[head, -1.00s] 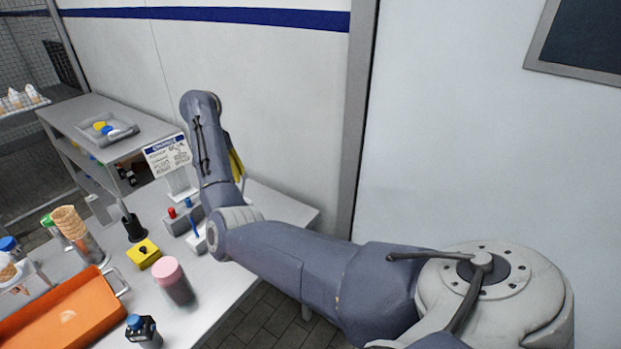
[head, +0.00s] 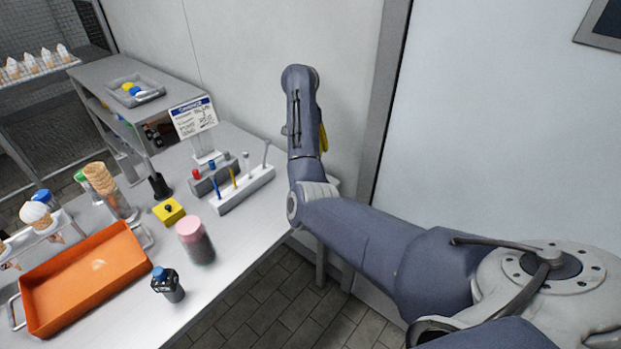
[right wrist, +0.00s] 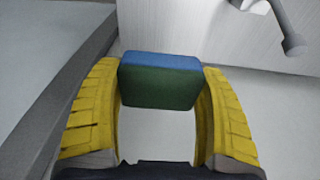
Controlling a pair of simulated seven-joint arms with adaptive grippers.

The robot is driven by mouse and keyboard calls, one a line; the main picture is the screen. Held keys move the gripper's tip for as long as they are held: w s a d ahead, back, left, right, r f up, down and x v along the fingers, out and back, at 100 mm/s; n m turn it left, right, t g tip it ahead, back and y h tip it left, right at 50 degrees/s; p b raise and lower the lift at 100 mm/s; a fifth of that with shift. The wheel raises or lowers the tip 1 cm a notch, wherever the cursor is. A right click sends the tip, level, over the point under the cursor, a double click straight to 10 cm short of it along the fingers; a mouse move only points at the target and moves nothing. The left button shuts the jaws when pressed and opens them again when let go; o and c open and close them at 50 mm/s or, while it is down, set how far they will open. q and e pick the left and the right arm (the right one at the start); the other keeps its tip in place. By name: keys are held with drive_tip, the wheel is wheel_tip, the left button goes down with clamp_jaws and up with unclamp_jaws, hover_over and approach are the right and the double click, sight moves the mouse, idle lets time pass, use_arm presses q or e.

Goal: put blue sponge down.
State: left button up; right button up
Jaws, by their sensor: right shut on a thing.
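The blue sponge (right wrist: 160,80) shows in the right wrist view, a small block with a blue top band and a dark green face. It is between the two yellow ribbed fingers of my right gripper (right wrist: 160,92), which is shut on it. In the head view only a strip of a yellow finger (head: 323,138) shows behind my raised right forearm, near the back wall and right of the table. The sponge is hidden there. My left gripper is not in either view.
The table (head: 235,222) holds an orange tray (head: 85,275), a pink-lidded jar (head: 196,240), a blue-capped bottle (head: 168,285), a yellow box (head: 169,211), a white rack (head: 243,190) and a sign (head: 192,117). Bare tabletop lies between the jar and the rack.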

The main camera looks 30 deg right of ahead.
wheel_tip(320, 180, down, 14)
drive_tip(key=shift+f, duration=0.15)
idle(0.5)
drive_tip(key=shift+f, duration=0.1)
drive_tip(key=o, duration=1.1)
drive_tip(key=r, duration=0.4)
drive_tip(key=a+r, duration=0.1)
drive_tip(key=r, duration=0.7)
drive_tip(key=shift+s+a, duration=0.25)
drive_tip(key=shift+a, duration=0.15)
drive_tip(key=shift+w, duration=0.1)
